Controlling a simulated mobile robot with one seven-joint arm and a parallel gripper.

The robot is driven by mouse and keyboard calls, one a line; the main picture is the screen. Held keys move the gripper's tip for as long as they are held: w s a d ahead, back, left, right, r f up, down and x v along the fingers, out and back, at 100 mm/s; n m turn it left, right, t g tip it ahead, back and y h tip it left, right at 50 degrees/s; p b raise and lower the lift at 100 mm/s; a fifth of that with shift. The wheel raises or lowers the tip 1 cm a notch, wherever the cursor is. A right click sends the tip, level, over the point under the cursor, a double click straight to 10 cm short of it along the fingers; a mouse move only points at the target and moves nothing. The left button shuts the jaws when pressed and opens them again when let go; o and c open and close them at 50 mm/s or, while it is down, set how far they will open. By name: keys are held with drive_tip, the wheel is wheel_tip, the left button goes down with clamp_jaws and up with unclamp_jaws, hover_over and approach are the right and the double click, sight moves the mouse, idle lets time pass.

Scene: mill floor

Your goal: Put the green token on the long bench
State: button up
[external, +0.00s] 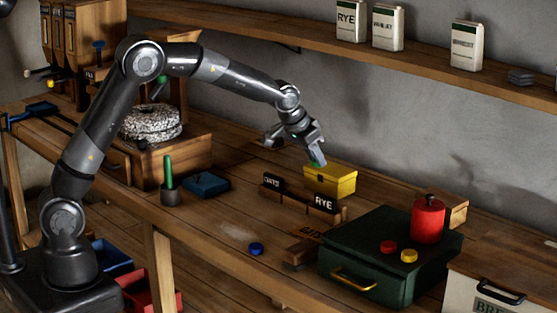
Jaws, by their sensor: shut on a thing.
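My gripper (317,158) is shut on the green token (316,163), of which only a small green part shows between the fingertips. It holds the token in the air, just above and left of a yellow box (331,181) in the picture; the exact gap is hard to judge. The long bench (215,220) is a brown wooden worktop running from the back left towards the front right, beneath the gripper.
Signs reading OATS and RYE (323,204) stand by the yellow box. A blue token (256,249) lies on the bench. A green case (340,262) bears a red canister (428,220), a red token and a yellow token. A millstone (150,123) stands left. Bench near the blue token is clear.

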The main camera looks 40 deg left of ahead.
drive_tip(key=w+a+f+n+y, duration=0.1)
drive_tip(key=w+a+n, duration=0.1)
drive_tip(key=a, duration=0.9)
drive_tip(key=w+a+f+n, duration=0.1)
drive_tip(key=w+a+f, duration=0.1)
drive_tip(key=a, duration=0.9)
hover_over(259, 170)
drive_tip(key=s, duration=0.2)
wheel_tip(259, 170, down, 7)
drive_tip(key=shift+r, duration=0.15)
drive_tip(key=shift+w+a, duration=0.1)
drive_tip(key=shift+f, duration=2.15)
drive_tip(key=o, duration=0.9)
drive_tip(key=shift+f, duration=0.1)
drive_tip(key=shift+o, duration=0.2)
